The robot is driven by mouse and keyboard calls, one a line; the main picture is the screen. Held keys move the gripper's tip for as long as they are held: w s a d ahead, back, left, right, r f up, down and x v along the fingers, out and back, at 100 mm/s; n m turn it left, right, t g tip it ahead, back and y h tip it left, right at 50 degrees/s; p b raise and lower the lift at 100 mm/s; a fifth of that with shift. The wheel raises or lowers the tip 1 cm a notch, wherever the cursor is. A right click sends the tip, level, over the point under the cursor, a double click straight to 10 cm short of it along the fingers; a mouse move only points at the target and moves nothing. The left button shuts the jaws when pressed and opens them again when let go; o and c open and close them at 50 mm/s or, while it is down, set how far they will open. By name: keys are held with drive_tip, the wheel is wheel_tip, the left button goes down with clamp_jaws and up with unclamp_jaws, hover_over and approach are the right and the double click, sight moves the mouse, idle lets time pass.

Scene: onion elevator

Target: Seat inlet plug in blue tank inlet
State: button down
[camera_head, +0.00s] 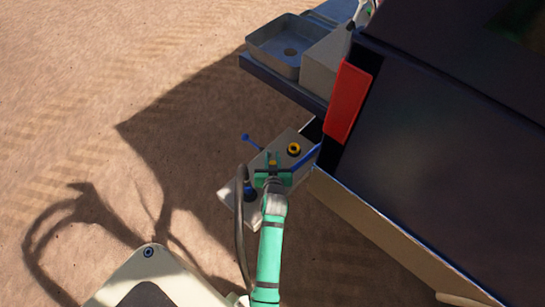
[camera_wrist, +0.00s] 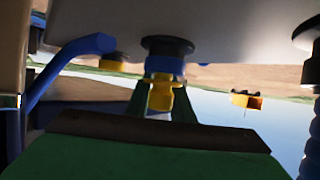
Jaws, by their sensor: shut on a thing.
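My gripper (camera_head: 272,168) is over the grey box (camera_head: 232,194) beside the dark vehicle. In the wrist view its green fingers (camera_wrist: 161,105) are shut on a yellow plug (camera_wrist: 161,92), which also shows small in the head view (camera_head: 272,161). A blue collar with a black flange (camera_wrist: 168,45) lies directly in line with the plug, against the pale box face. The plug and blue collar look touching or nearly so; I cannot tell whether the plug is seated. Another blue fitting (camera_head: 250,192) is on the box, left of my gripper.
A yellow-ringed black port (camera_head: 293,149) sits on the box to the right. A blue pipe (camera_wrist: 62,65) runs close by at left in the wrist view. A blue handle (camera_head: 252,141) stands at the box's far edge. A grey sink (camera_head: 284,47) is at the back.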

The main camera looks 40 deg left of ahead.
drive_tip(key=shift+f, duration=0.25)
drive_tip(key=c, duration=1.5)
unclamp_jaws()
drive_tip(key=shift+o, duration=0.2)
drive_tip(key=v, duration=1)
drive_tip(key=shift+s+d+r, duration=0.2)
drive_tip(key=shift+s+r, duration=0.05)
